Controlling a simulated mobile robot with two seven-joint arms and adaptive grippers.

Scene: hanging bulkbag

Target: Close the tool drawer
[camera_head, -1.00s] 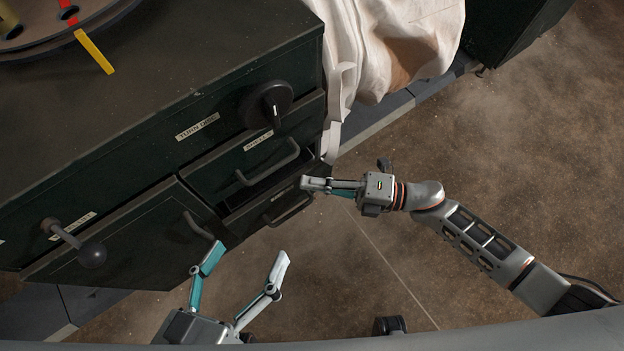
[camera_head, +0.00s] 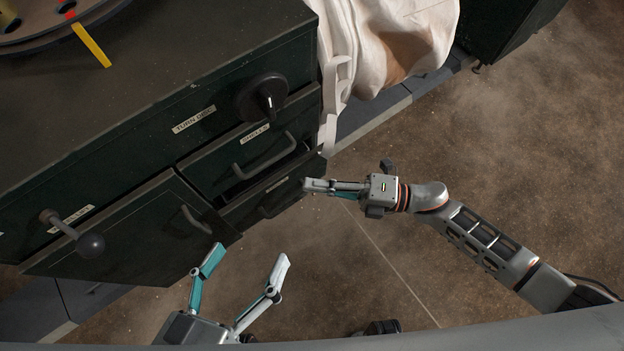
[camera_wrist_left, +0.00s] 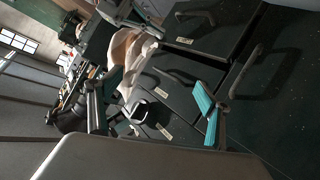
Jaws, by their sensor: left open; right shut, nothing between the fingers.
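The dark green cabinet has a lower right drawer (camera_head: 290,190) with a handle (camera_head: 266,212) and a small label that I cannot read. A dark gap shows above its front, below the drawer labelled SHELLS (camera_head: 225,165). I cannot tell how far the lower drawer stands out. My right gripper (camera_head: 306,185) is shut and empty, its tips close to the right end of the lower drawer front; contact is unclear. In the left wrist view a teal finger (camera_wrist_left: 205,100) shows before the cabinet fronts.
A dark door panel (camera_head: 140,235) with a handle is at the left, beside a ball-ended lever (camera_head: 88,243). A round knob (camera_head: 262,97) sticks out above the drawers. A white bulk bag (camera_head: 385,45) hangs at the cabinet's right. The floor (camera_head: 520,150) at right is clear.

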